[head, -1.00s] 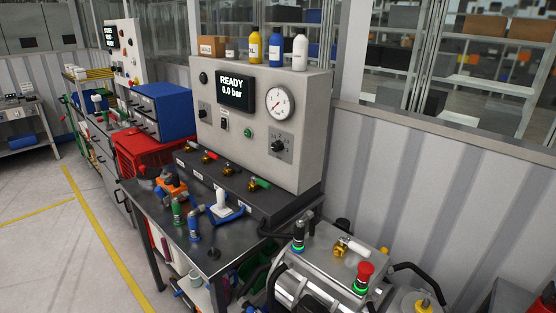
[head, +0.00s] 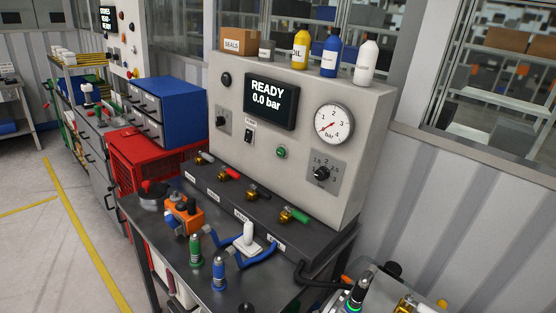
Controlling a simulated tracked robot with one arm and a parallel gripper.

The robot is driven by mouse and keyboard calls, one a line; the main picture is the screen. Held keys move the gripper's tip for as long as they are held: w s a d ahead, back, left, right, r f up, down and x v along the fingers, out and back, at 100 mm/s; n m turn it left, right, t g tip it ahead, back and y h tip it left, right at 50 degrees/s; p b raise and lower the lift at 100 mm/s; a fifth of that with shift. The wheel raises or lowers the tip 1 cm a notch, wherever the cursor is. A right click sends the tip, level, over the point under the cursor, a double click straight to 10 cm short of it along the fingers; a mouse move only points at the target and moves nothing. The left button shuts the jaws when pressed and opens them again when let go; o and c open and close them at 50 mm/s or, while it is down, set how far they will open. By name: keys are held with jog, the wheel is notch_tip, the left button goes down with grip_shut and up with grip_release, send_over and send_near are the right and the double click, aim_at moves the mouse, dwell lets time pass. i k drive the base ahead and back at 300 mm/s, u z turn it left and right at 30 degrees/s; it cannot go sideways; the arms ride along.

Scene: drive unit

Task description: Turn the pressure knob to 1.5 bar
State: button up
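The pressure knob (head: 321,173) is a black dial on a grey scale plate at the lower right of the panel front (head: 240,150). Numbers such as 1.5, 2 and 2.5 are printed around it; I cannot tell exactly where its pointer stands. The round pressure gauge (head: 334,124) sits above it, with a red needle toward the lower left. The display (head: 271,101) reads READY, 0.0 bar. My gripper is not in view.
Valves with coloured handles, including a green one (head: 294,214), line the dark ledge below the panel. Tools and blue hoses clutter the bench (head: 180,262). Bottles and a SEALS box (head: 233,40) stand on top of the panel. Machinery (head: 372,290) is at the lower right. Floor is clear at left.

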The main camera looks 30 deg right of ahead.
aim_at(322, 173)
jog(key=z, duration=0.2)
jog(key=i, duration=1.05)
jog(key=z, duration=0.55)
